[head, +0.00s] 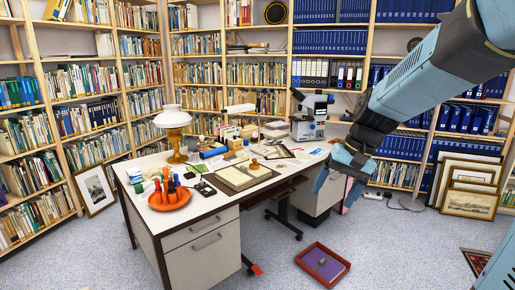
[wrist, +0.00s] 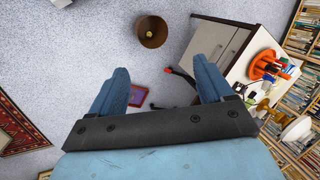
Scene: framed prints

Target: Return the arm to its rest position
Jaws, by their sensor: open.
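My arm comes in from the upper right of the head view and slopes down to the left. My gripper (head: 338,188) hangs in the air just off the right end of the desk (head: 200,216), its fingers pointing down. In the wrist view its two blue fingers (wrist: 161,68) stand well apart with nothing between them. The gripper is open and empty. The floor and a red tray with a purple inside (wrist: 143,95) show beyond the fingers, some distance away. That red tray also lies on the floor in the head view (head: 301,257).
The desk carries a lamp (head: 174,122), an orange dish (head: 170,201) and a microscope (head: 308,118). Framed prints (head: 470,202) lean at the right, another (head: 96,190) at the left. Bookshelves line the walls. A brown bin (wrist: 153,41) stands on the floor. Open floor lies in front.

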